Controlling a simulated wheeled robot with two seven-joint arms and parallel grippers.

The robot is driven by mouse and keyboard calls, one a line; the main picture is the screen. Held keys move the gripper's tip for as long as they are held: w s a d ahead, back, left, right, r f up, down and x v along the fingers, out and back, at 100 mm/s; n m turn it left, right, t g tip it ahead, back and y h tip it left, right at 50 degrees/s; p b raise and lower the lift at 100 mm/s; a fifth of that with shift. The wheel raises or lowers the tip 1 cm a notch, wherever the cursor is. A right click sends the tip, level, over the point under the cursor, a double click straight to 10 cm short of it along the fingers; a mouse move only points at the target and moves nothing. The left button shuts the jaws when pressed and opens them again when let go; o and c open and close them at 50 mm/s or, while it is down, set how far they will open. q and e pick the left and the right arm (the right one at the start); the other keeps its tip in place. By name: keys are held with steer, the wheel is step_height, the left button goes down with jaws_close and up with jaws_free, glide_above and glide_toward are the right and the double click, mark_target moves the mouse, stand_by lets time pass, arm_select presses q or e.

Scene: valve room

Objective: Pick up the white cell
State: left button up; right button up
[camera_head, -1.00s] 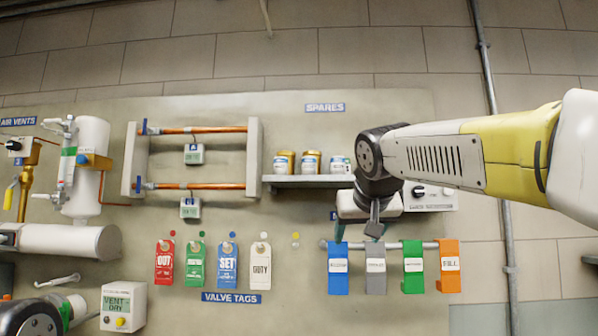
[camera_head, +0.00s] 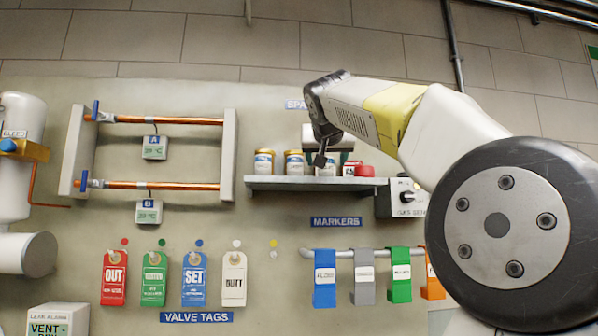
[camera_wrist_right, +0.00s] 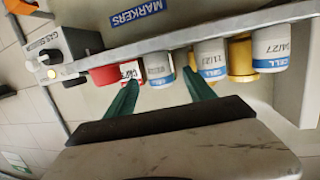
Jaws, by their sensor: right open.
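The white cell (camera_wrist_right: 158,68), a small white container with a blue band, stands on the spares shelf (camera_head: 270,184). In the head view the cell (camera_head: 325,170) is partly covered by my right gripper (camera_head: 332,160). In the right wrist view, which is upside down, my right gripper (camera_wrist_right: 160,85) is open, with its green fingertips on either side of the white cell. I cannot tell whether they touch it. My left gripper is not in view.
A switch box (camera_head: 402,197) and hanging markers (camera_head: 324,280) are below right.

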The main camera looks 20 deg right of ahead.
mark_target(326, 169)
steer(key=x, duration=0.8)
steer(key=shift+w, duration=0.1)
jaws_close()
steer(key=shift+r, duration=0.15)
